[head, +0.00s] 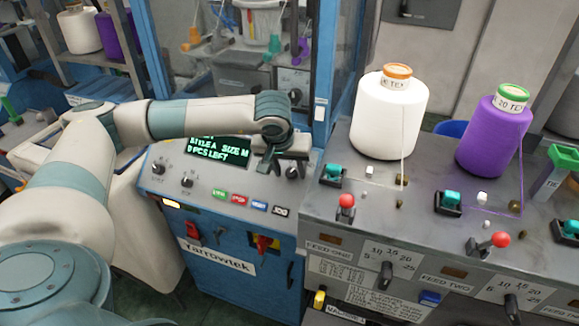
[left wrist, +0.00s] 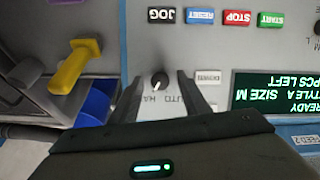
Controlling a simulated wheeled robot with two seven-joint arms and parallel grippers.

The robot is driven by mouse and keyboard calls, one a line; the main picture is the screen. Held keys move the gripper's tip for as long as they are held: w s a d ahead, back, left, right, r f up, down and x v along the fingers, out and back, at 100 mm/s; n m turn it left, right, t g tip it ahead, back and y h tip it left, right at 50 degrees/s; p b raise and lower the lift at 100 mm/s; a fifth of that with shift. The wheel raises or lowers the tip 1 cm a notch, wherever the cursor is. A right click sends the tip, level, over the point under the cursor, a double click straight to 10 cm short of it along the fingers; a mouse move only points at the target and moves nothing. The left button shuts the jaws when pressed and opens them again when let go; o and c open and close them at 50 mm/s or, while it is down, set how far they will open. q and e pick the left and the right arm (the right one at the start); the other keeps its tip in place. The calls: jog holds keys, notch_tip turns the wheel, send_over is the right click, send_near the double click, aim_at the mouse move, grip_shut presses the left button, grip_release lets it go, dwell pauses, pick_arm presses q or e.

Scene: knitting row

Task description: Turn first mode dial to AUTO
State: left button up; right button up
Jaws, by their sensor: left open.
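The mode dial (left wrist: 159,81) is a small black knob with a white pointer mark, on the grey control panel. In the left wrist view its pointer leans down and slightly left, towards partly covered AUTO and HAND lettering; I cannot tell which word it meets. The dial also shows in the head view (head: 293,172), beside the panel's right edge. My left gripper (left wrist: 160,77) is open, with one finger on each side of the dial and a gap on both sides. It also shows over the panel in the head view (head: 280,164). My right gripper is out of view.
Below the dial is a row of JOG, RESET, STOP and START buttons (head: 237,199). A green-lettered screen (head: 217,150) is to its left. Red-knobbed levers (head: 346,201) and a white yarn cone (head: 386,115) stand on the machine to the right.

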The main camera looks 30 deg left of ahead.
pick_arm(q)
jog(key=shift+f, duration=0.2)
jog(key=c, duration=1)
jog(key=shift+w, duration=0.1)
